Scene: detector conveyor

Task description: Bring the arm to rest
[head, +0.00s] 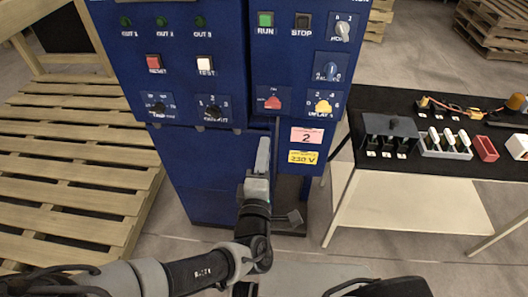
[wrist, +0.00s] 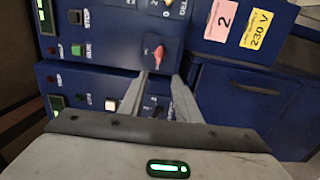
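My gripper (head: 263,156) is in front of the blue control cabinet (head: 200,165), below its panel of buttons and knobs. In the wrist view the two fingers of my gripper (wrist: 160,77) stand apart with nothing between the tips. A red rotary knob (head: 272,102) is on the cabinet above my gripper. The red knob also shows just beyond the fingertips in the wrist view (wrist: 158,52). The gripper appears clear of the knob, but the exact distance is hard to tell.
Wooden pallets (head: 75,150) lie on the left. Some floor between cabinet and table is free.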

